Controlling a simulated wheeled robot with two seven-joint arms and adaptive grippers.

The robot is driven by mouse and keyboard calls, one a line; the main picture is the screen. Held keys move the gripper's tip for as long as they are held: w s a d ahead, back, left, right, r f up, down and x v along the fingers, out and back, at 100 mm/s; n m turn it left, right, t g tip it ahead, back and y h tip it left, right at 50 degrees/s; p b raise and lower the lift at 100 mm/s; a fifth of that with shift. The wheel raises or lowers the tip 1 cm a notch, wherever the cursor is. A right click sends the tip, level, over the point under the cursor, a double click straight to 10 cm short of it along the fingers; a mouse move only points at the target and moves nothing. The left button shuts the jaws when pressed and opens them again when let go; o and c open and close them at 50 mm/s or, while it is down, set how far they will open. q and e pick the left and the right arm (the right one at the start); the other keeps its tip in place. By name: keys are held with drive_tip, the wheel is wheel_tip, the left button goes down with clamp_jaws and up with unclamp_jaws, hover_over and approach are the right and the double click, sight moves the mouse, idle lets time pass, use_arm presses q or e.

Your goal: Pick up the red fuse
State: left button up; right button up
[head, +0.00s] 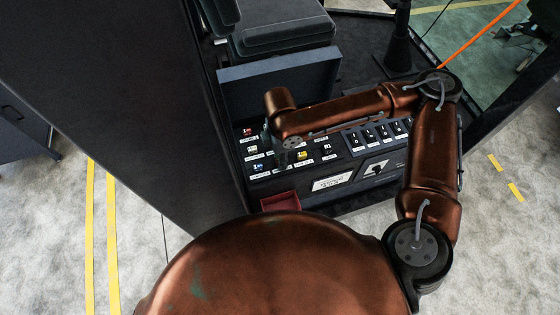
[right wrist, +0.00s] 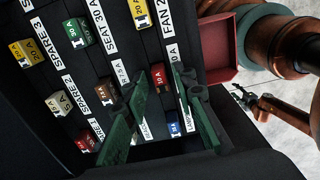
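A red 10 A fuse (right wrist: 158,77) sits upright in the panel in the right wrist view, in the row nearest the red tray. My right gripper (right wrist: 160,75) is open, its green-padded fingers on either side of this fuse; I cannot tell whether they touch it. In the head view my right gripper (head: 281,151) is over the fuse panel and hides this fuse. A second red fuse (right wrist: 85,140) stands in the spare row; it also shows in the head view (head: 248,132). My left gripper (right wrist: 245,97) appears small at the right of the wrist view, clear of the panel.
A blue fuse (right wrist: 173,122) and a yellow fuse (right wrist: 138,14) flank the red one in its row. A brown fuse (right wrist: 107,91) stands in the adjacent row. An open red tray (head: 280,202) lies beside the panel. Black switches (head: 383,132) are to the right.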

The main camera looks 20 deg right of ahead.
clamp_jaws()
